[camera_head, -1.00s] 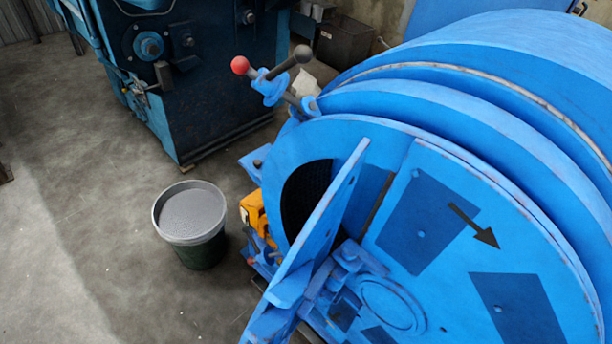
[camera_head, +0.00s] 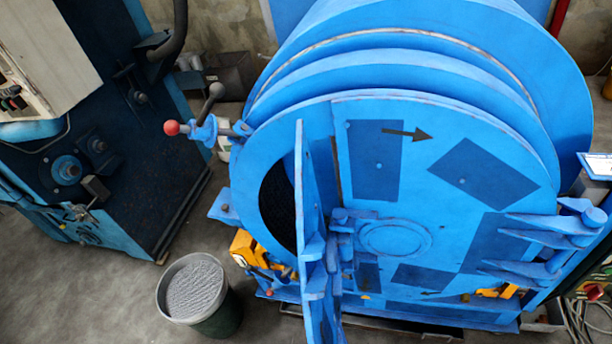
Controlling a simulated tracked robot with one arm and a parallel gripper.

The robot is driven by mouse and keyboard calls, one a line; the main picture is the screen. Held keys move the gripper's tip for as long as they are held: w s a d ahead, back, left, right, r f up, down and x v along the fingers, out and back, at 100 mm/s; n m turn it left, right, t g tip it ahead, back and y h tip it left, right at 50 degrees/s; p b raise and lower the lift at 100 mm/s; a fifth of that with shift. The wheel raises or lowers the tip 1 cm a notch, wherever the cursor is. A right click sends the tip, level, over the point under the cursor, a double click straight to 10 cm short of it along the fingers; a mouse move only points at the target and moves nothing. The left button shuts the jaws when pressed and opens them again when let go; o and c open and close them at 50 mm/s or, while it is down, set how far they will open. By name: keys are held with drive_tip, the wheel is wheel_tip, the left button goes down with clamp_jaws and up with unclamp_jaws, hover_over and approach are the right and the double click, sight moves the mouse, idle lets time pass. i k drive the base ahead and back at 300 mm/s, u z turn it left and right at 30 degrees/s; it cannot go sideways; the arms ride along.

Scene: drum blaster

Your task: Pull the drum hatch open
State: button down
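The blue drum (camera_head: 420,60) fills the middle and right of the head view. Its round front (camera_head: 440,180) carries dark blue patches and a black arrow. The hatch (camera_head: 312,230) is a blue panel seen nearly edge-on, standing out from the drum front. A dark opening (camera_head: 277,205) shows to the left of the hatch. A lever handle with a red knob (camera_head: 171,128) and a dark knob sits at the drum's upper left. My gripper is not in view.
A bucket (camera_head: 225,318) filled with grey grains stands on the floor left of the hatch. A dark blue machine (camera_head: 90,150) stands at the left. Hinge brackets (camera_head: 560,225) stick out at the drum's right. Bare floor (camera_head: 60,300) lies at the lower left.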

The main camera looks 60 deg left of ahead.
sight(320, 270)
drive_tip(key=u, duration=0.05)
drive_tip(key=k, duration=1.6)
drive_tip(key=u, duration=0.5)
drive_tip(key=i, duration=1.05)
drive_tip(key=z, duration=0.05)
